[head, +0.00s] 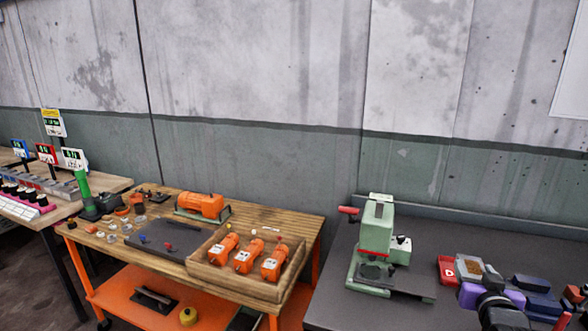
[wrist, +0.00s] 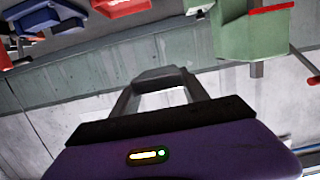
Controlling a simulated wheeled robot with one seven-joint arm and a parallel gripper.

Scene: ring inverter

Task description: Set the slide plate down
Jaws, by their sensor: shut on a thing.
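In the wrist view, my gripper (wrist: 158,88) has its two grey fingers closed on a dark grey piece (wrist: 160,75), which I take to be the slide plate. Only a short end of it shows, so its full shape and tilt cannot be told. In the head view my purple wrist (head: 474,296) is at the lower right, over the dark bench, and the fingertips cannot be made out there. A green press (head: 377,230) with a red handle stands on that bench, left of my wrist. It also shows in the wrist view (wrist: 238,35).
Red bin (head: 447,270) and blue bins (head: 530,283) crowd the dark bench (head: 336,292) around my wrist. Bare bench lies left of the press. The wooden table (head: 170,199) at left holds a tray (head: 228,283) of orange motors and a dark mat (head: 160,236).

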